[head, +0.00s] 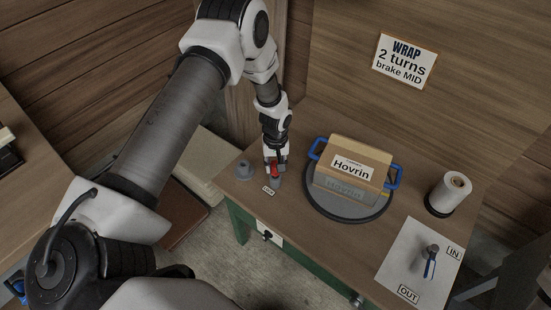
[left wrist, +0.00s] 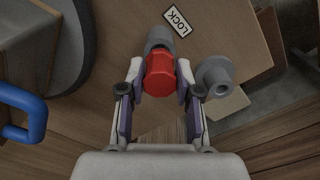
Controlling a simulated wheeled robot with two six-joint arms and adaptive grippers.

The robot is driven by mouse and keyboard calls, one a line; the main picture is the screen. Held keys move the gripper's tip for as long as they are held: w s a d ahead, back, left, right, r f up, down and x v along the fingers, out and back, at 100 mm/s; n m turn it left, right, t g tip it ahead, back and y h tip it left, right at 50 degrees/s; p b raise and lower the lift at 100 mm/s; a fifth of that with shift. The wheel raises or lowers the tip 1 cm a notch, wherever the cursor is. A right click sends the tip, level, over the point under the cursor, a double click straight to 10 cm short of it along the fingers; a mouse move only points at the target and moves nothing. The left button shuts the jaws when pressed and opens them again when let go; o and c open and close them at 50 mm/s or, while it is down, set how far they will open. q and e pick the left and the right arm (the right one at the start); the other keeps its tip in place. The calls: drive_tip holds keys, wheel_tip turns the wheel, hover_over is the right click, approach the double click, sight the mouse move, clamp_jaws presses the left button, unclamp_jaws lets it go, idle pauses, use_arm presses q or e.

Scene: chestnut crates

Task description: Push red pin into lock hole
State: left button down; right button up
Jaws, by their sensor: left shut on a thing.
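My left gripper (head: 274,167) points down at the table's near left corner. It is shut on the red pin (left wrist: 159,76), which also shows small between the fingers in the head view (head: 273,172). A grey lock socket (left wrist: 158,39) stands beside the "LOCK" label (left wrist: 178,21); in the head view the grey socket (head: 277,183) is just below the pin. The pin overlaps the socket in the wrist view; I cannot tell whether it is in the hole. A second grey flanged holder (left wrist: 217,77) stands apart to one side, also in the head view (head: 243,170). My right gripper is not in view.
A "Hovrin" crate (head: 331,185) with blue handles sits on a round dark turntable (head: 345,212) right of the lock. A white roll (head: 449,194) and an IN/OUT lever plate (head: 404,258) are farther right. The table's left edge is close to the holder.

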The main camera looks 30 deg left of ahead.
use_arm(q)
drive_tip(key=shift+f+b, duration=0.55)
drive_tip(key=shift+f, duration=0.35)
drive_tip(key=c, duration=0.7)
unclamp_jaws()
wheel_tip(320, 180, up, 12)
